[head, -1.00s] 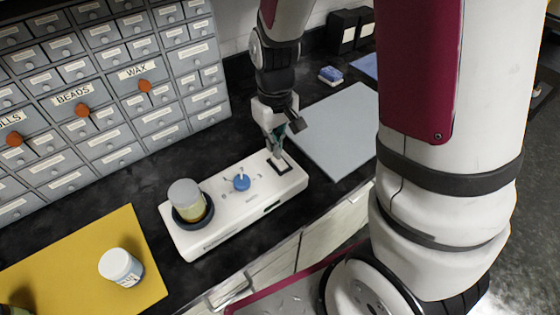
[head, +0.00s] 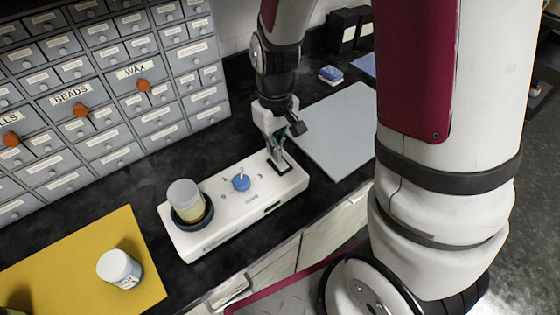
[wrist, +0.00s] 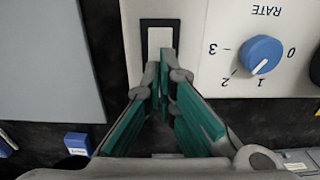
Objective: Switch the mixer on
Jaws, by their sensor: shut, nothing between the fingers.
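The mixer (head: 222,222) is a long white box on the dark bench. A jar with yellowish contents (head: 186,199) sits in its dark round holder at the left end. Its blue knob (head: 241,182) is in the middle; in the wrist view the RATE knob (wrist: 262,55) points near 1 to 2. A black-framed switch with a pale rocker (wrist: 159,37) is at the right end. My gripper (head: 277,158) is shut and empty, pointing down at this switch. In the wrist view its fingertips (wrist: 162,72) meet at the switch's near edge; touching cannot be told.
A yellow mat (head: 60,265) with a white-lidded jar (head: 119,268) lies at left. A grey mat (head: 335,130) lies right of the mixer, with a blue block (head: 331,75) behind. Labelled drawers (head: 110,100) stand at the back left.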

